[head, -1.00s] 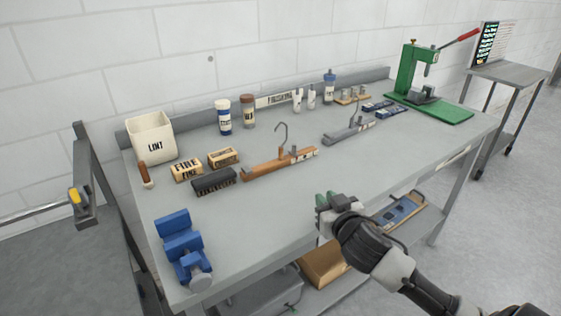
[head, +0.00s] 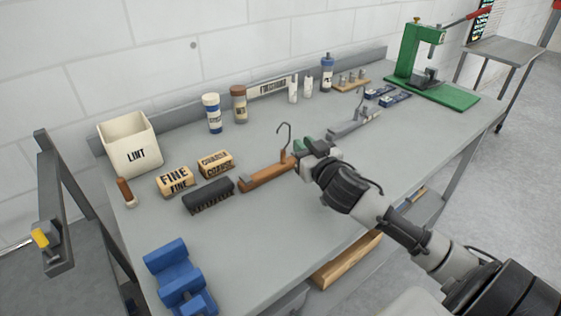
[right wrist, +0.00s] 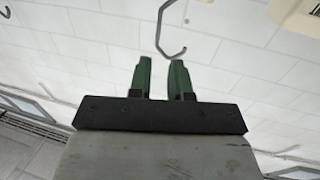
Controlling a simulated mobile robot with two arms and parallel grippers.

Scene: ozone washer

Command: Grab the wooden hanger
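The wooden hanger (head: 265,177) lies on the workbench in the head view, its wire hook standing up. My right gripper (head: 305,147) is over the hanger's right part and hides that end. In the right wrist view its two green fingertips (right wrist: 161,80) are apart with nothing between them. The hanger's hook (right wrist: 171,35) shows beyond the tips there, apart from them. A grey hanger (head: 352,124) lies farther right on the bench. My left gripper is not in view.
A black brush (head: 208,195) and FINE and COARSE blocks (head: 175,180) lie left of the wooden hanger. A LINT bin (head: 130,148), bottles (head: 213,113) and a green press (head: 412,60) stand farther back. A blue fixture (head: 178,277) is at front left.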

